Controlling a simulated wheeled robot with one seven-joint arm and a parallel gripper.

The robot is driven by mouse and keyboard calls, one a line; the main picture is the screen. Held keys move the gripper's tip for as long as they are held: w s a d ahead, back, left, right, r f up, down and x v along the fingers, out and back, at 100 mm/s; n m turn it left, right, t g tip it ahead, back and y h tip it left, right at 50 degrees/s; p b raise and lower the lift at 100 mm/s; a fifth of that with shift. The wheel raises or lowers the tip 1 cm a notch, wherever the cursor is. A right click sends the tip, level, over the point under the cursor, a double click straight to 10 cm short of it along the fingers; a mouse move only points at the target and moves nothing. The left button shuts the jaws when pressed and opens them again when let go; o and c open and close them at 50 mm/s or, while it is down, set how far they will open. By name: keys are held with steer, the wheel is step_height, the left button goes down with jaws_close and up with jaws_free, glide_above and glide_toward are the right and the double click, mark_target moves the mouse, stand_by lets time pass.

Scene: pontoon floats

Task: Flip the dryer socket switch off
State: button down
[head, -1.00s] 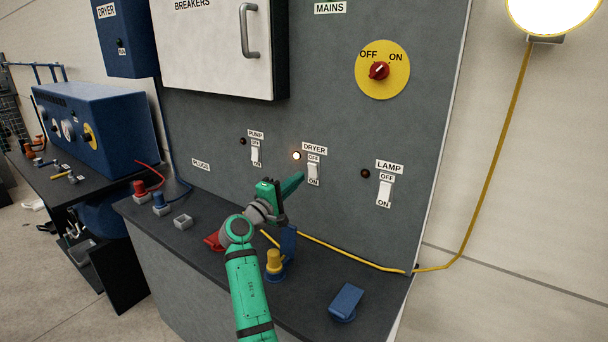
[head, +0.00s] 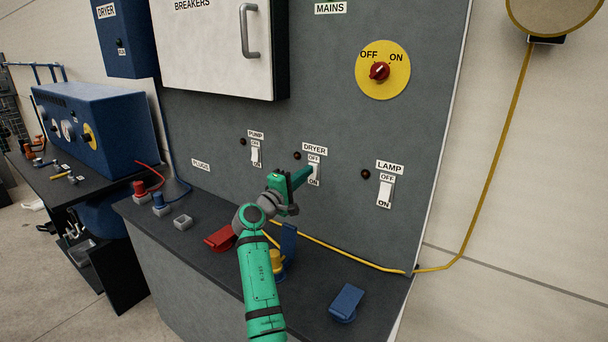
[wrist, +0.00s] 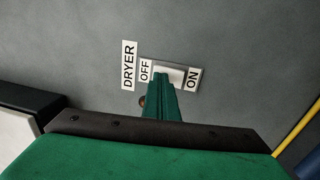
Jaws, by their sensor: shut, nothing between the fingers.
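The dryer switch (head: 317,174) is a white rocker on the grey panel, below its DRYER label (head: 314,150), with OFF above and ON below. It also shows in the wrist view (wrist: 175,75), partly hidden by the fingers. The dryer indicator (head: 297,156) beside it is dark. My green gripper (head: 309,172) is shut and empty, its fingertips at the upper part of the rocker near OFF. In the wrist view the closed fingertips (wrist: 161,76) overlap the OFF end of the rocker. I cannot tell whether they touch it.
The pump switch (head: 255,155) is to the left, and the lamp switch (head: 385,191) to the right. Below is a dark counter with a red plug (head: 220,239), a yellow plug (head: 276,261) and a blue cover (head: 346,302). A yellow cable (head: 340,249) runs along it.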

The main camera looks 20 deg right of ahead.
steer(key=s+a+r, duration=0.2)
steer(key=s+a, duration=0.6)
steer(key=a, duration=0.3)
steer(key=shift+s, duration=0.3)
